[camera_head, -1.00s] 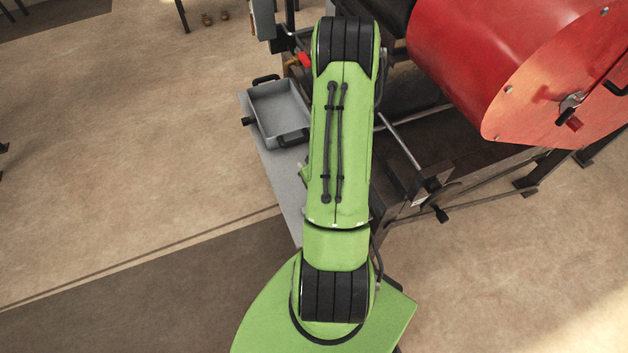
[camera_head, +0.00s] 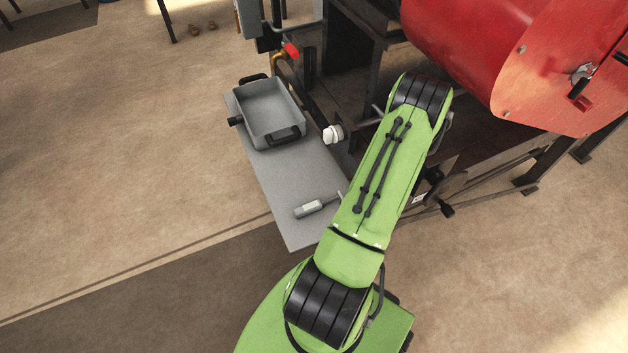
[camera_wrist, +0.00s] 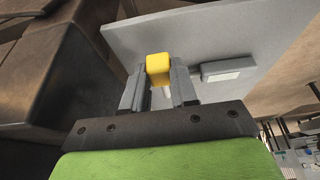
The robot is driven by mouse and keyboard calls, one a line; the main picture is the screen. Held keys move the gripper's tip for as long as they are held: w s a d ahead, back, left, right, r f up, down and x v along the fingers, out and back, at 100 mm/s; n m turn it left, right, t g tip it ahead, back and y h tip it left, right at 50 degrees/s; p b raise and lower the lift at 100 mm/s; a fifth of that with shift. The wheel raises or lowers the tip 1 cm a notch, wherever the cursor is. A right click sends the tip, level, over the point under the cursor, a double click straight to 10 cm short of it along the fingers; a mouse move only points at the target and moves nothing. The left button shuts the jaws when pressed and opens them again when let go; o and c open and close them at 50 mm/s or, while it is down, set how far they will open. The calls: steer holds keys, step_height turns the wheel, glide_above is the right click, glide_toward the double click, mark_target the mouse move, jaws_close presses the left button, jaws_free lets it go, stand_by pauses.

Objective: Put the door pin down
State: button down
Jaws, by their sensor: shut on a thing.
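The door pin (camera_wrist: 159,66) shows in the wrist view as a yellow block-shaped end between the two grey fingers. My gripper (camera_wrist: 157,78) is shut on it. The pin's shaft is mostly hidden by the fingers. The grey shelf board (camera_wrist: 180,35) is beyond the fingertips; I cannot tell whether the pin touches it. The shelf board (camera_head: 262,185) also shows in the head view, left of my arm. My gripper and the pin are hidden there behind the arm.
A grey handled tool (camera_head: 312,207) lies on the shelf's near part and shows in the wrist view (camera_wrist: 222,70) right of the fingers. A grey tray (camera_head: 270,113) stands on the far part. The shelf between is bare. The red drum (camera_head: 480,50) and dark frame stand to the right.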

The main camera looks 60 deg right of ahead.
steer(key=b, duration=0.2)
glide_above(325, 177)
steer(key=s+a, duration=0.1)
steer(key=s, duration=0.1)
steer(key=shift+w, duration=0.35)
step_height(325, 177, down, 4)
steer(key=shift+r+b, duration=0.2)
steer(key=shift+b, duration=0.25)
steer(key=shift+r, duration=0.15)
steer(key=c, duration=0.9)
jaws_free()
